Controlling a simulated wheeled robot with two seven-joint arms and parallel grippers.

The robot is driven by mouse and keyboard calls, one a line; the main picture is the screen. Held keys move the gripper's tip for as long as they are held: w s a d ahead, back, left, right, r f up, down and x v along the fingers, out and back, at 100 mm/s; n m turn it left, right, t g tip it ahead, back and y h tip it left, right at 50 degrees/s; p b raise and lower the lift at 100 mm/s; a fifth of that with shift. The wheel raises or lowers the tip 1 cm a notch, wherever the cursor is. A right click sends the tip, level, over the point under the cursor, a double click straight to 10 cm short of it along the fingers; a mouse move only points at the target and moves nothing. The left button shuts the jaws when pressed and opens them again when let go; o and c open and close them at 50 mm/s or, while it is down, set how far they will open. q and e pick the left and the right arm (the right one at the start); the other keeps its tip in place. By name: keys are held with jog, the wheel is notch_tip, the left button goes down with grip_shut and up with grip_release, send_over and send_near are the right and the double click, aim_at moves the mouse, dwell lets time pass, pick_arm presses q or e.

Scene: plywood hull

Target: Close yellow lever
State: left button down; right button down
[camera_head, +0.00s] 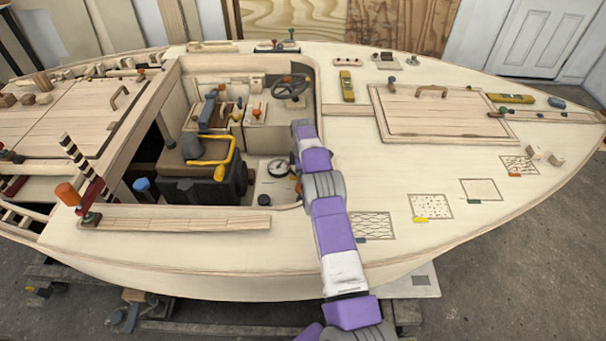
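The yellow lever (229,157) is a bent yellow bar on top of a dark engine-like block (215,188) in the open cockpit. One end of it runs back to the left along the block, and its bend sticks out to the right. One purple and white arm of mine, seemingly the right, reaches up from the bottom edge to the cockpit's right side. The fingers there are too small and covered to make out. My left gripper is out of the picture.
A round gauge (278,168) lies on the cockpit floor near my arm. A steering wheel (291,87) stands behind. A blue-topped stool-like piece (143,186) and a red-orange post (70,195) are at the left. The cockpit rim (180,224) bounds the front.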

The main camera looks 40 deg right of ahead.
jog(key=c, duration=1.2)
grip_release()
jog(key=shift+o, duration=0.2)
notch_tip(320, 180, up, 8)
jog(key=shift+f+p, duration=0.15)
jog(key=shift+p, duration=0.95)
